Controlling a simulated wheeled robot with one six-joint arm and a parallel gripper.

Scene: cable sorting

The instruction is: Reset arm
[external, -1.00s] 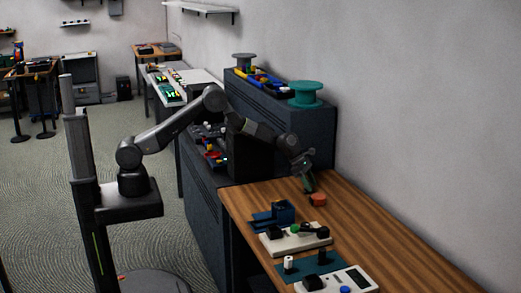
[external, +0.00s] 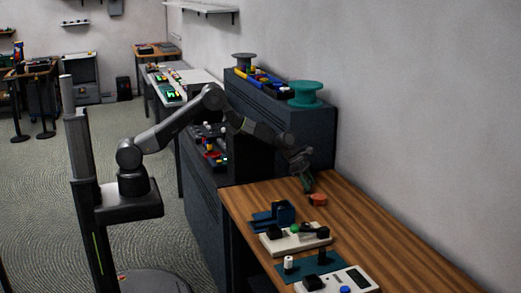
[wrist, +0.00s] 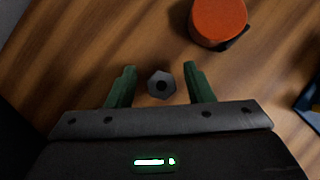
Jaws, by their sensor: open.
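My gripper (external: 307,183) hangs over the far end of the wooden table (external: 375,225), beside an orange round piece (external: 318,199). In the wrist view my gripper (wrist: 160,84) has its two green fingers apart, with a grey hex nut-like piece (wrist: 161,84) seen between them.
A blue holder (external: 284,211), a white board with black blocks (external: 290,243), a teal mat (external: 300,268) and a white meter box (external: 350,282) stand nearer on the table. A dark cabinet (external: 290,125) with a teal spool (external: 306,94) rises behind my forearm. The table's right side is clear.

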